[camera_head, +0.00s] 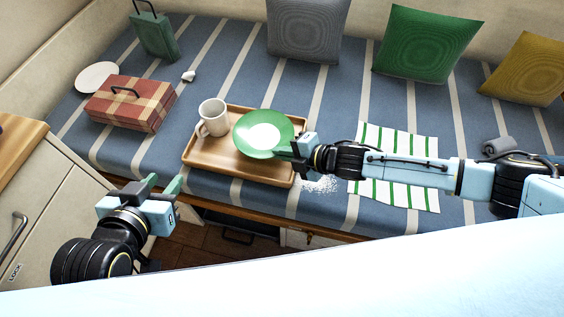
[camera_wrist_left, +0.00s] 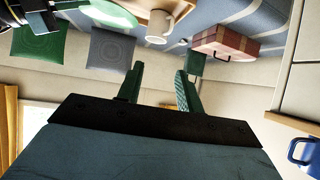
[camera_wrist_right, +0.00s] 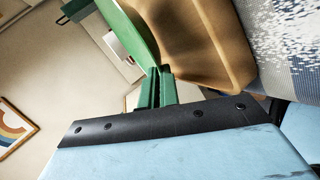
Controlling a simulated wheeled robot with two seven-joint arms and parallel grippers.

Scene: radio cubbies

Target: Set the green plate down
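The green plate (camera_head: 250,148), with a pale centre, is over the right half of the wooden tray (camera_head: 215,158). My right gripper (camera_head: 291,147) is shut on the plate's right rim. In the right wrist view the plate (camera_wrist_right: 128,22) shows nearly edge-on between the fingers (camera_wrist_right: 157,88), close beside the tray (camera_wrist_right: 205,45); I cannot tell whether they touch. A white mug (camera_head: 212,118) stands upright on the tray's left part. My left gripper (camera_head: 163,186) is open and empty, in front of the bench at lower left; its fingers (camera_wrist_left: 160,88) stand apart.
The tray lies on the blue striped bench (camera_head: 235,65). A plaid case (camera_head: 130,112), white plate (camera_head: 96,76) and green bag (camera_head: 154,36) are at left. White grains (camera_head: 322,185) and a green-striped cloth (camera_head: 412,195) are at right. Cushions (camera_head: 425,42) line the back.

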